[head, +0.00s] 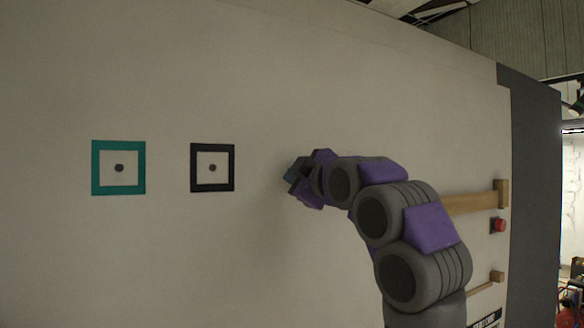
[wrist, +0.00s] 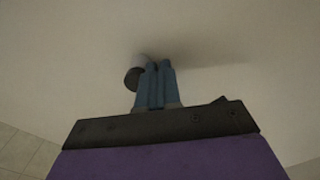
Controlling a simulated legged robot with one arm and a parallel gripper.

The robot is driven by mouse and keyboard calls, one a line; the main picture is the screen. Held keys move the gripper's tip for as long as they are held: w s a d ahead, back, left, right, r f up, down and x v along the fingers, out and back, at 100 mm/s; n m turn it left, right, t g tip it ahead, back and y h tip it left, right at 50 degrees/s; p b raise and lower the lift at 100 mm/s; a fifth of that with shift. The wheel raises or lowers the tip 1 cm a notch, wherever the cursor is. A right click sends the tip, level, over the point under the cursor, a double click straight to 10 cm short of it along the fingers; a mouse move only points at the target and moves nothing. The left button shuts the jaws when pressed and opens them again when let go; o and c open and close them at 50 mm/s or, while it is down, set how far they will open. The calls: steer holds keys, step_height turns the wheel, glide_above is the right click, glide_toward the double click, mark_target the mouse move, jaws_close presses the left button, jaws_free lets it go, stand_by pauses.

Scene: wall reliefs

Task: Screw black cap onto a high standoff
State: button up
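In the wrist view my gripper (wrist: 159,66) has its two blue fingers side by side with almost no gap, pointing at the wall. A short round piece shows just left of the fingertips and is partly hidden by them. It has a dark end, perhaps the black cap (wrist: 132,79), and a pale grey part (wrist: 143,61). I see nothing between the fingers; whether they touch the piece is unclear. In the head view my gripper (head: 291,178) is close to the wall, right of the black square frame (head: 227,186), and hides the piece.
The pale wall (head: 270,80) carries a teal square frame (head: 140,188) at the left; both frames have a dark round spot inside. Wooden bars (head: 477,202) and a red button (head: 499,225) are at the right. The wall above my arm is clear.

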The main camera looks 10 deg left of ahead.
steer(key=shift+w+d+n+p, duration=0.15)
steer(key=shift+d+n+p, duration=0.05)
steer(key=shift+n+p, duration=0.2)
steer(key=shift+w+d+f+n, duration=0.1)
steer(key=shift+d+n, duration=0.05)
steer(key=shift+n, duration=0.35)
steer(key=shift+w+d+f+n, duration=0.1)
steer(key=shift+n, duration=0.4)
steer(key=shift+d+f+n, duration=0.1)
steer(key=shift+n, duration=1.1)
jaws_close()
steer(key=shift+f, duration=0.1)
